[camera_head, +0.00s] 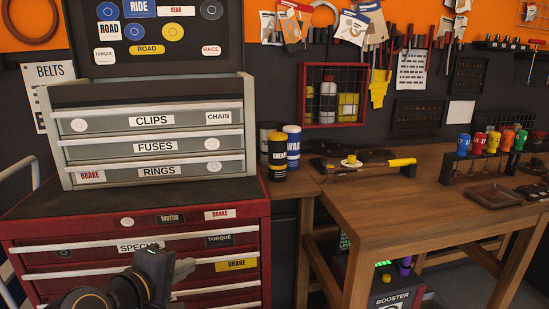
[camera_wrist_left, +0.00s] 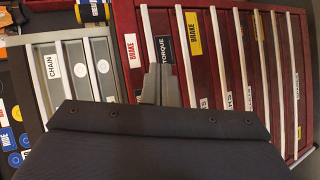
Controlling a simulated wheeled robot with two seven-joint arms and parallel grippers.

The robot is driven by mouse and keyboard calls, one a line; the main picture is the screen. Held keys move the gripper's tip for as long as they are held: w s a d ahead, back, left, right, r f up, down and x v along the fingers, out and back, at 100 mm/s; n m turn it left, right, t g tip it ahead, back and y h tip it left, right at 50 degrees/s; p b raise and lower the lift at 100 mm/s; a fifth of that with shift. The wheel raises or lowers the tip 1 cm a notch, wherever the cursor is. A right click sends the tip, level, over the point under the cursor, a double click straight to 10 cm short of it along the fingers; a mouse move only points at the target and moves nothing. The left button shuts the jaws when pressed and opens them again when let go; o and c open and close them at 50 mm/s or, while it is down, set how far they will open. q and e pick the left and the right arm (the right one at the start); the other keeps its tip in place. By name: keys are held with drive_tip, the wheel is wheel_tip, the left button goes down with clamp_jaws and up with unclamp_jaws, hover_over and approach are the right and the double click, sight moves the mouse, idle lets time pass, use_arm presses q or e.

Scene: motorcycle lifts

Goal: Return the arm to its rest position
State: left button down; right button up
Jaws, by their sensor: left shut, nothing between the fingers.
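My left gripper (camera_head: 166,266) shows at the lower left of the head view, in front of the red tool cabinet (camera_head: 240,210). Its dark arm comes up from the bottom edge. In the left wrist view, the grey fingers (camera_wrist_left: 160,82) are together and empty, with the red drawer fronts behind them. No object is held. The gripper looks apart from the drawers, though the gap is hard to judge. My right gripper is in neither view.
A grey drawer box (camera_head: 250,130) labelled CLIPS, FUSES and RINGS stands on the cabinet. A wooden workbench (camera_head: 360,205) stands to the right, with cans (camera_head: 278,155), a yellow-handled tool (camera_head: 395,162) and colourful-handled tools (camera_head: 492,142) at the back. Dark shelving is beneath.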

use_arm(q)
drive_tip(key=s+a+f+m+g, duration=0.2)
drive_tip(key=s+f+m+g, duration=0.2)
drive_tip(key=s+f+m, duration=0.45)
drive_tip(key=s+a+f+m+g, duration=0.1)
drive_tip(key=s+f+m+g, duration=0.3)
drive_tip(key=s, duration=0.7)
wheel_tip(320, 180, up, 14)
drive_tip(key=p, duration=1.5)
drive_tip(key=shift+t+y, duration=0.3)
drive_tip(key=shift+t, duration=0.1)
drive_tip(key=shift+n, duration=0.25)
